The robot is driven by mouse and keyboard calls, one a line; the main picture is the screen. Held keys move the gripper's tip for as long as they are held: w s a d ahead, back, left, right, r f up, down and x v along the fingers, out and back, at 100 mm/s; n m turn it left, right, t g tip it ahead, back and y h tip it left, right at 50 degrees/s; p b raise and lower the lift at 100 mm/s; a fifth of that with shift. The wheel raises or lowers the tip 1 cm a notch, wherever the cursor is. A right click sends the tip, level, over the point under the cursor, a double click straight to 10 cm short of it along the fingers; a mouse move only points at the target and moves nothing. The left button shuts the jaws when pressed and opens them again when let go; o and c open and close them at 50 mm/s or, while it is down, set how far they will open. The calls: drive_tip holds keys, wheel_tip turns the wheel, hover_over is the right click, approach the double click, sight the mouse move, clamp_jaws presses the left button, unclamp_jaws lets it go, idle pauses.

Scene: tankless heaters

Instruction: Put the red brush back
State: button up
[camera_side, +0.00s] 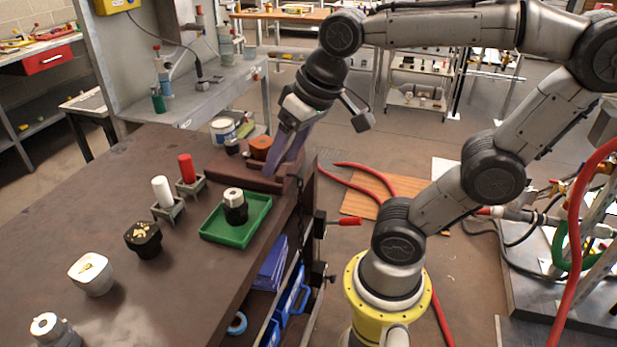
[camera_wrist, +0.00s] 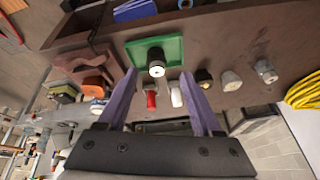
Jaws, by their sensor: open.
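A red upright cylinder (camera_side: 186,168), which looks like the red brush, stands in a small grey holder (camera_side: 191,187) on the brown workbench. It also shows in the wrist view (camera_wrist: 151,100), between my fingers in the picture. A white cylinder (camera_side: 162,191) stands in a similar holder (camera_side: 168,209) beside it. My gripper (camera_side: 277,160), with purple fingers, is over the bench's far right edge, to the right of the red cylinder and apart from it. In the wrist view my gripper (camera_wrist: 161,98) is open with nothing held between its fingers.
A green tray (camera_side: 212,232) holds a black-and-white round part (camera_side: 235,207). A black fitting (camera_side: 143,240) and a white fitting (camera_side: 92,273) stand at the front left. Brown blocks (camera_side: 258,180) lie at the far edge under my gripper. The bench's left middle is clear.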

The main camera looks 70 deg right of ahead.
drive_tip(key=s+f+n, duration=0.2)
drive_tip(key=s, duration=0.1)
drive_tip(key=s+f+n, duration=0.1)
drive_tip(key=shift+s+a+f+t, duration=0.2)
drive_tip(key=shift+a+f+t, duration=0.05)
drive_tip(key=shift+f+t, duration=0.15)
idle(0.9)
